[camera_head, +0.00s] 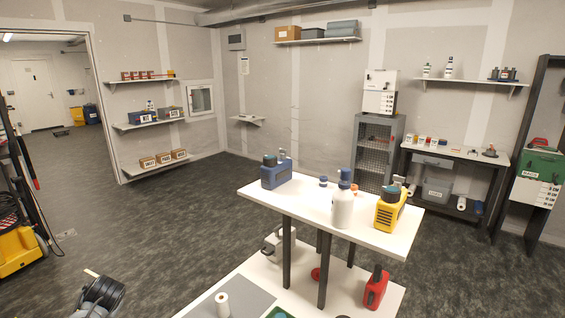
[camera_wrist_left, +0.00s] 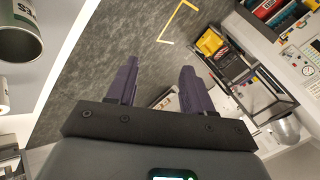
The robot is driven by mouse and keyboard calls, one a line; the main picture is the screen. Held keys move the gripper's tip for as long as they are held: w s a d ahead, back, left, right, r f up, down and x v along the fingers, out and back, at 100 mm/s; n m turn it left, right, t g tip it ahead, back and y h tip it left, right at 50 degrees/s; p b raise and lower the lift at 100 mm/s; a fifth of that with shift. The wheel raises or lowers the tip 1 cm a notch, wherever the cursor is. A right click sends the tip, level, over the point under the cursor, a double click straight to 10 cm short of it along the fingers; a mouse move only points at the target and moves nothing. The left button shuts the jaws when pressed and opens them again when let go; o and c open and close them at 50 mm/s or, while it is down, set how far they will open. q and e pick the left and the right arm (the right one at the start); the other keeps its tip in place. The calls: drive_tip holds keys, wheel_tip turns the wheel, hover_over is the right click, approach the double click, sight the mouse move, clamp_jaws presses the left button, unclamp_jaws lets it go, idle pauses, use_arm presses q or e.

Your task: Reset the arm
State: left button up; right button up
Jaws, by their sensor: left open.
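My left gripper (camera_wrist_left: 160,72) shows in the left wrist view with its two dark purple fingers wide apart. Nothing is between the fingers; grey floor shows behind the gap. My right gripper is in neither view.
A red jug (camera_head: 375,289) stands on the lower deck. A can (camera_wrist_left: 20,32) is at the wrist view's upper left. Floor left of the bench is open.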

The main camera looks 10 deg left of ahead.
use_arm(q)
drive_tip(key=s+d+f+m+h, duration=0.1)
drive_tip(key=s+d+f, duration=0.2)
drive_tip(key=d+f, duration=0.3)
drive_tip(key=s+d+f+m+t+h, duration=0.1)
drive_tip(key=s+d+f, duration=0.2)
drive_tip(key=d, duration=0.5)
drive_tip(key=s+d+f+m+h, duration=0.1)
drive_tip(key=s+d+f+m, duration=0.15)
drive_tip(key=d+f, duration=0.4)
drive_tip(key=s+d+h, duration=0.3)
drive_tip(key=s+d, duration=0.9)
drive_tip(key=d, duration=0.1)
drive_tip(key=s+d+r+h, duration=0.25)
drive_tip(key=s+d, duration=0.35)
drive_tip(key=s, duration=0.3)
wheel_tip(320, 180, up, 27)
drive_tip(key=p, duration=2.6)
drive_tip(key=shift+s+a+n, duration=0.2)
drive_tip(key=shift+n, duration=0.15)
